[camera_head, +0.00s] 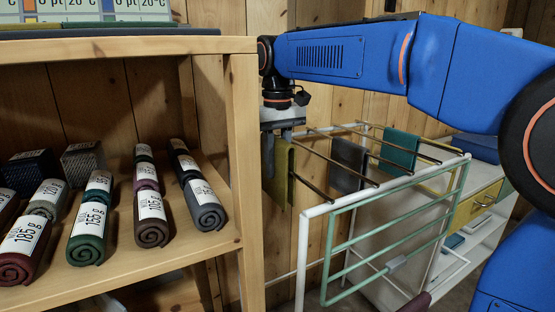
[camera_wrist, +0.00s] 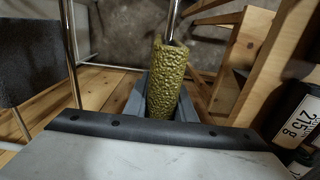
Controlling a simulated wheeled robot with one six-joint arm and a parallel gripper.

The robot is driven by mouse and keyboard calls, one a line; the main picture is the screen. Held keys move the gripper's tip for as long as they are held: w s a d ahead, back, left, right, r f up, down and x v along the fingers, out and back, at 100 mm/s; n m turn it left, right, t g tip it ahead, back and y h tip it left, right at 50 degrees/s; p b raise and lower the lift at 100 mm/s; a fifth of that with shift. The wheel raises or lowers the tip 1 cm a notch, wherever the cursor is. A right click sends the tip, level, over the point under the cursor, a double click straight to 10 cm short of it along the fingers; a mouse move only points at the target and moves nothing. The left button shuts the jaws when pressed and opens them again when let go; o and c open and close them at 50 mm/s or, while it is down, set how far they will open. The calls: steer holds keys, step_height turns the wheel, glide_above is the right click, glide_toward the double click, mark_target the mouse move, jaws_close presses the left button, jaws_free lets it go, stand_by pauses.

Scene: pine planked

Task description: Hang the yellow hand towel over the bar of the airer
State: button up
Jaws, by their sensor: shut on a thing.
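The yellow hand towel (camera_head: 281,174) hangs down from my gripper (camera_head: 283,138) at the left end of the airer (camera_head: 314,213). In the wrist view my gripper (camera_wrist: 165,103) is shut on the textured yellow towel (camera_wrist: 168,75), which stands out between the two grey fingers. A metal bar (camera_wrist: 173,18) meets the far end of the towel in that view. In the head view a dark bar (camera_head: 313,178) runs from beside the towel toward the white frame. I cannot tell whether the towel rests on this bar.
A grey towel (camera_head: 348,164) and a teal towel (camera_head: 399,152) hang farther right on the airer. A wooden shelf (camera_head: 247,170) with several rolled, labelled towels (camera_head: 88,236) stands close on the left. A cabinet (camera_head: 478,204) stands behind the airer at right.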

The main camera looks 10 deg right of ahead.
mark_target(277, 137)
steer(key=shift+f, duration=2.3)
steer(key=o, duration=1.4)
steer(key=shift+o, duration=0.2)
steer(key=shift+r, duration=4.5)
